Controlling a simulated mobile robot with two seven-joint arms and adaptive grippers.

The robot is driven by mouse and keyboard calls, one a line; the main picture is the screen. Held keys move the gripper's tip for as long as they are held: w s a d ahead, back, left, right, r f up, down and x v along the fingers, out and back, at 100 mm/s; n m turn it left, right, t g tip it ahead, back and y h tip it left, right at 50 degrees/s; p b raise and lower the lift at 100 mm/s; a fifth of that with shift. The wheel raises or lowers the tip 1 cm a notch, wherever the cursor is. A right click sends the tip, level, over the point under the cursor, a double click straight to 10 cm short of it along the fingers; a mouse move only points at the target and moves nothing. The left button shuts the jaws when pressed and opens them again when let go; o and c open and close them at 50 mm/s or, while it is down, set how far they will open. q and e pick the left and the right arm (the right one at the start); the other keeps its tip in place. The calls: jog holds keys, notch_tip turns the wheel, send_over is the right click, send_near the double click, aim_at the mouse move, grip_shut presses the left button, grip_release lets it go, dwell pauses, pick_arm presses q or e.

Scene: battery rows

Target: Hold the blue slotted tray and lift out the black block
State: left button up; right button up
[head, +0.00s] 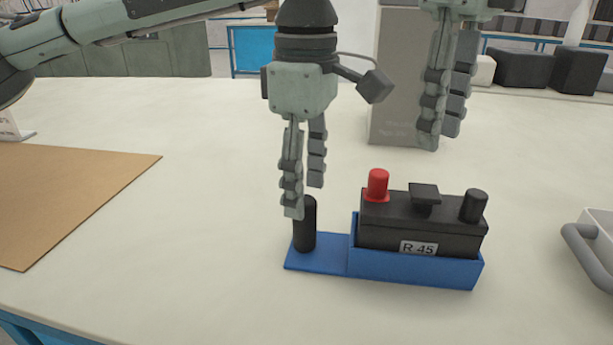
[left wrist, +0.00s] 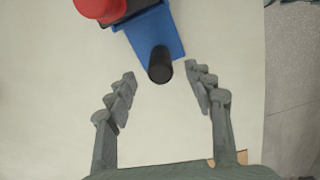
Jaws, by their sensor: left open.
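The blue slotted tray (head: 415,268) lies on the table, with a flat plate on its left. A black upright post (head: 305,232) stands on that plate. The black block (head: 380,235), labelled R 45, sits in the tray's slot. It carries a red knob (head: 377,183), a flat-topped handle (head: 423,195) and a black knob (head: 473,205). My left gripper (head: 304,200) is open and points down at the post's top. In the left wrist view, the post (left wrist: 160,66) shows between its spread fingertips. My right gripper (head: 440,140) hangs behind and above the block; its finger gap is unclear.
A brown board (head: 70,195) lies at the left. A grey panel (head: 395,80) stands behind the tray. A pale container with a grey handle (head: 590,255) is at the right edge. Dark boxes (head: 522,70) stand at the back right. The table in front of the tray is clear.

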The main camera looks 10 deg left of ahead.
aim_at(306, 225)
pick_arm(q)
notch_tip(306, 225, down, 7)
jog(key=shift+f, duration=0.1)
dwell(0.3)
grip_shut()
dwell(1.4)
